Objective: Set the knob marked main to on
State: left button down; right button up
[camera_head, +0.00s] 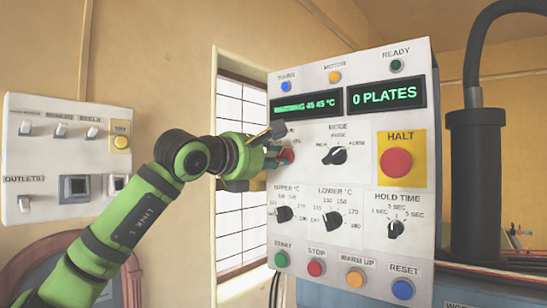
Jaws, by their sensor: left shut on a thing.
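The control panel (303,237) stands upright in front of me. A red knob (287,155) sits at its upper left, below the left display, and my left gripper covers much of it. Its label is hidden by the gripper, so I cannot read it or the knob's setting. My left gripper (275,150) reaches in from the left and is shut on this red knob. My right gripper is not in view.
The lit left display (305,105) reads a warming temperature, and the right display (387,95) reads 0 plates. Other dials, a red HALT button (396,162) and a bottom row of buttons share the panel. A white switch box (65,150) hangs at left.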

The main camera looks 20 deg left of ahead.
pick_arm(q)
jog(key=c, duration=1.1)
grip_release()
jog(key=shift+w, duration=0.1)
jog(key=v, duration=1.2)
